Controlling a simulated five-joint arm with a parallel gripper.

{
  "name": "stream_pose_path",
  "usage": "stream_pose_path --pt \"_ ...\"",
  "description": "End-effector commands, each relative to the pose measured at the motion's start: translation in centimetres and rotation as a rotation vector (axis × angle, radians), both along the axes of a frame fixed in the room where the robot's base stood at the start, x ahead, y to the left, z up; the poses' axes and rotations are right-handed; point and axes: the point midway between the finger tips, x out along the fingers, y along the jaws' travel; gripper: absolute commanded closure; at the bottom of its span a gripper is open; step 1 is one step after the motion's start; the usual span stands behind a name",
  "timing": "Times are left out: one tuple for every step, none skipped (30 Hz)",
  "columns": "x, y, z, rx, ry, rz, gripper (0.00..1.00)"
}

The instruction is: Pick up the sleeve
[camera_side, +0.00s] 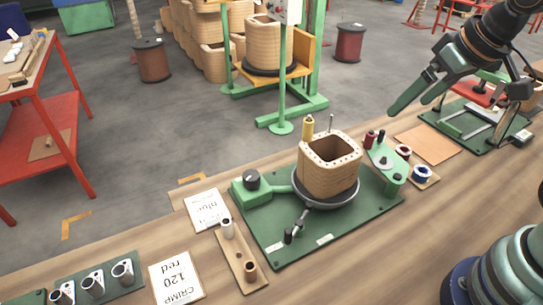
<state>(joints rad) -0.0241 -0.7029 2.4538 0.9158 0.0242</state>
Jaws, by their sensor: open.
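My gripper (409,107) is at the upper right, raised above the bench. Its two green fingers point down and left, apart, with nothing between them. Small cylinders that look like sleeves stand on a narrow wooden board at the front middle: a silver one (227,229) at the far end and a copper-coloured one (250,269) nearer. Silver tube-like pieces (122,271) sit in a green rack at the lower left. Which of these is the task's sleeve I cannot tell. My gripper is far from all of them.
A tan square coil (329,165) stands on a round turntable on a green plate (275,242). Wire spools (422,173) are to its right. A white card (176,277) reads "CRIMP 120 red"; another card (208,210) lies behind.

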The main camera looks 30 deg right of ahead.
Motion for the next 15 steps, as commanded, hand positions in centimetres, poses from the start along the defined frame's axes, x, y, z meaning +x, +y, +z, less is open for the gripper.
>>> stream_pose_path --pt "-0.34 -0.4 -0.24 -0.005 -0.01 -0.003 0.04" --pt "-0.46 -0.53 -0.34 -0.007 -0.014 -0.004 0.15" --pt "-0.57 -0.66 -0.43 -0.009 -0.017 -0.004 0.31" --pt "-0.63 -0.73 -0.5 -0.011 -0.018 -0.003 0.39" --pt "-0.68 -0.76 -0.55 -0.012 -0.018 -0.003 0.39" --pt "-0.69 -0.78 -0.58 -0.012 -0.018 -0.003 0.39" --pt "-0.69 -0.77 -0.58 -0.012 -0.018 -0.002 0.39" --pt "-0.68 -0.76 -0.58 -0.012 -0.018 -0.002 0.39" --pt "-0.68 -0.75 -0.57 -0.012 -0.017 -0.002 0.39" --pt "-0.68 -0.75 -0.56 -0.012 -0.017 -0.003 0.39" --pt "-0.67 -0.74 -0.56 -0.012 -0.017 -0.003 0.39" --pt "-0.67 -0.74 -0.56 -0.011 -0.017 -0.003 0.39" --pt "-0.66 -0.73 -0.55 -0.011 -0.017 -0.003 0.39" --pt "-0.66 -0.73 -0.55 -0.011 -0.017 -0.003 0.39" --pt "-0.67 -0.73 -0.54 -0.011 -0.017 -0.003 0.39"
